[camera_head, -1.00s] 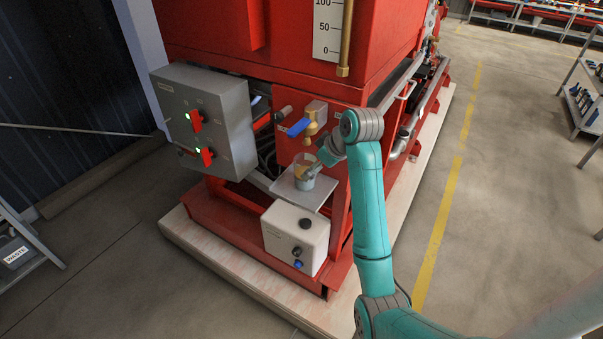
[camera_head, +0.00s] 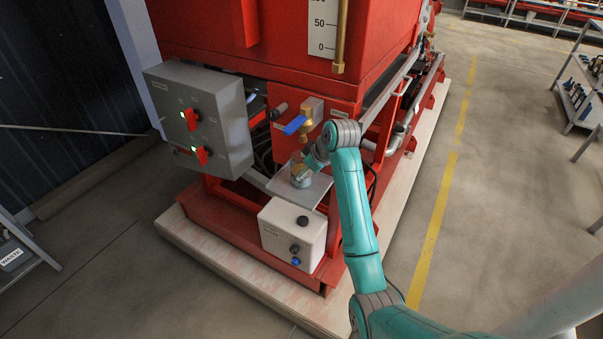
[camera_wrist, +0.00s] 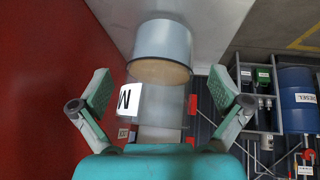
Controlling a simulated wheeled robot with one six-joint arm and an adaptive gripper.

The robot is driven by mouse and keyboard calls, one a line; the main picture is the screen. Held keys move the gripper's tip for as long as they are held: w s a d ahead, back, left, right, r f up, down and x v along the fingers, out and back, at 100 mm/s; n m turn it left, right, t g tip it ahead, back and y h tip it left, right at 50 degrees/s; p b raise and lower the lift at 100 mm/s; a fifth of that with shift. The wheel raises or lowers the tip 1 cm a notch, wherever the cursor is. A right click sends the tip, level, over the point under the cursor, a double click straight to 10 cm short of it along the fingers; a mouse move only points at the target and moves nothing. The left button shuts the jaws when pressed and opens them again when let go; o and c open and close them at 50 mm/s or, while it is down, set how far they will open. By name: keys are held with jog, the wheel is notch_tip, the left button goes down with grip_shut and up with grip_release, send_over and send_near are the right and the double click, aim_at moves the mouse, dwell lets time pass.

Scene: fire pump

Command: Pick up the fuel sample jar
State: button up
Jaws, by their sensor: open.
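The fuel sample jar (camera_head: 301,181) stands on a light grey shelf (camera_head: 318,192) below the brass drain tap with the blue lever (camera_head: 294,125). In the wrist view the jar (camera_wrist: 163,45) shows a blue-grey lower part, a tan surface inside and a clear part nearer my palm. My gripper (camera_head: 305,170) is at the jar and covers part of it in the head view. In the wrist view my gripper (camera_wrist: 160,85) is open, with one finger on each side of the jar. Gaps show between fingers and jar, so it is not gripped.
A white box (camera_head: 292,236) with knobs sits just below the shelf. A grey switch box (camera_head: 200,118) stands to the left. The red pump body (camera_head: 270,40) rises behind. Open floor lies to the right, by the yellow line (camera_head: 440,220).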

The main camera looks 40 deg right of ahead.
jog(key=shift+x, duration=0.85)
jog(key=c, duration=1.7)
jog(key=shift+o, duration=0.2)
jog(key=shift+r, duration=0.15)
